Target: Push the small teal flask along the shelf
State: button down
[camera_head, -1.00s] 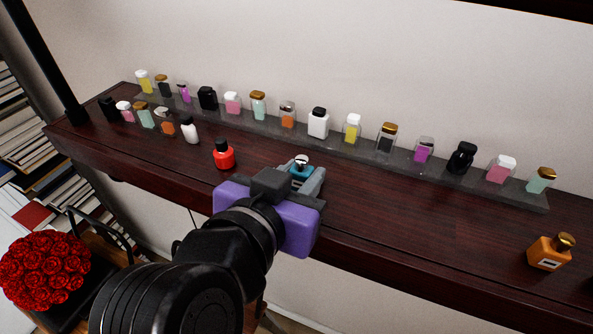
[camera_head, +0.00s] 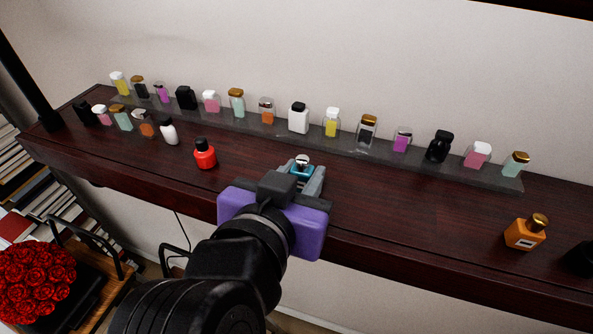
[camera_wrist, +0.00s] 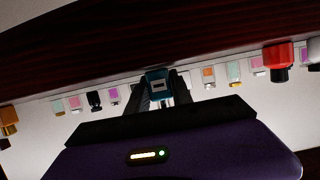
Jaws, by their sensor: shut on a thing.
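The small teal flask (camera_head: 302,169) has a silvery white cap and stands on the dark wooden shelf (camera_head: 400,205), in front of the raised grey ledge. My gripper (camera_head: 304,177) is shut on the flask, with one finger on each side of it. The wrist view also shows the flask (camera_wrist: 157,88) between the two dark fingers (camera_wrist: 158,95). My purple gripper body hides the shelf just in front of the flask.
A red bottle (camera_head: 205,154) stands to the left on the shelf. A row of several small bottles stands on the grey ledge (camera_head: 350,152) behind. An orange bottle with a gold cap (camera_head: 525,233) stands far right. The shelf between it and my gripper is bare.

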jog(key=shift+s+d, duration=0.3)
jog(key=shift+d, duration=0.6)
jog(key=shift+s+d, duration=0.1)
jog(key=shift+d, duration=0.15)
dwell(0.4)
jog(key=c, duration=1.1)
grip_release()
jog(key=shift+o, duration=0.2)
jog(key=b+v, duration=0.1)
jog(key=v, duration=0.7)
